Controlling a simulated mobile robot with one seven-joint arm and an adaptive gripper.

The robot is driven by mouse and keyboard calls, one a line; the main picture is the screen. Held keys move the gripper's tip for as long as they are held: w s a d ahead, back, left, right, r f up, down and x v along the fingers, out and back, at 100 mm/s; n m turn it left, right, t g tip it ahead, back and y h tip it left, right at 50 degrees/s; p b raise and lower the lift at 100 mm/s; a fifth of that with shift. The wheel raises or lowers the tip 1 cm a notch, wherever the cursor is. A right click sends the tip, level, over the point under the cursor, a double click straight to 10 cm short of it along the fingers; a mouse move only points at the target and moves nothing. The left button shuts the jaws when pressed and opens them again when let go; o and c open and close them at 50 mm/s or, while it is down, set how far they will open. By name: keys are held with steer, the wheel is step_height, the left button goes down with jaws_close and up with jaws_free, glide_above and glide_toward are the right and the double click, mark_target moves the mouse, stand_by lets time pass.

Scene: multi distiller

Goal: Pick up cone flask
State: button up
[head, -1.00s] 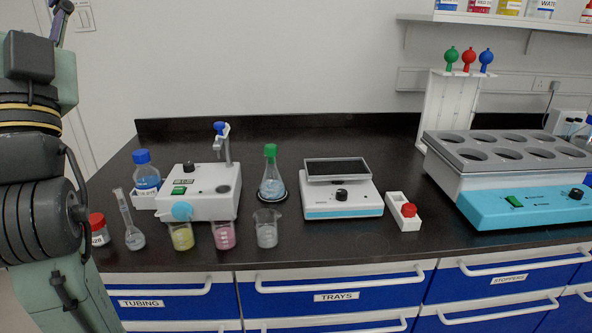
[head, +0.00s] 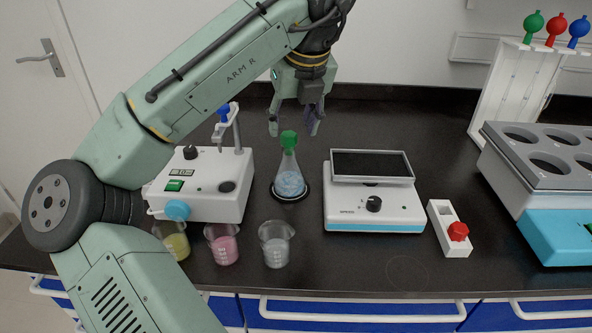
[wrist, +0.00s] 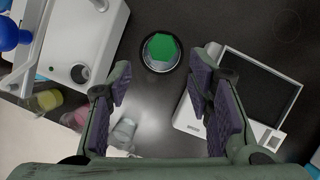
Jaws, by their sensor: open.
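The cone flask (head: 290,178) is clear glass with pale blue contents and a green stopper (head: 289,140). It stands upright on a dark round base on the black bench, between the white stirrer-like device and the flat-topped scale. My gripper (head: 294,132) is open and empty, pointing down with its fingertips around or just above the stopper's height; in the head view I cannot tell the exact depth gap. In the wrist view the green stopper (wrist: 161,50) lies beyond the open fingers (wrist: 158,88), near the middle, and hides most of the flask.
A white device (head: 205,190) with an upright clamp stands left. The scale (head: 375,212) is close on the right. Beakers with yellow (head: 176,243), pink (head: 223,245) and clear (head: 275,245) contents stand in front. A large blue-white rack unit (head: 560,235) is at right.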

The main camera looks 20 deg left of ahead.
mark_target(289, 146)
steer(key=p+x, duration=0.1)
steer(key=x, duration=0.7)
steer(key=shift+w+f, duration=0.1)
steer(key=shift+w, duration=0.1)
jaws_close()
stand_by(0.4)
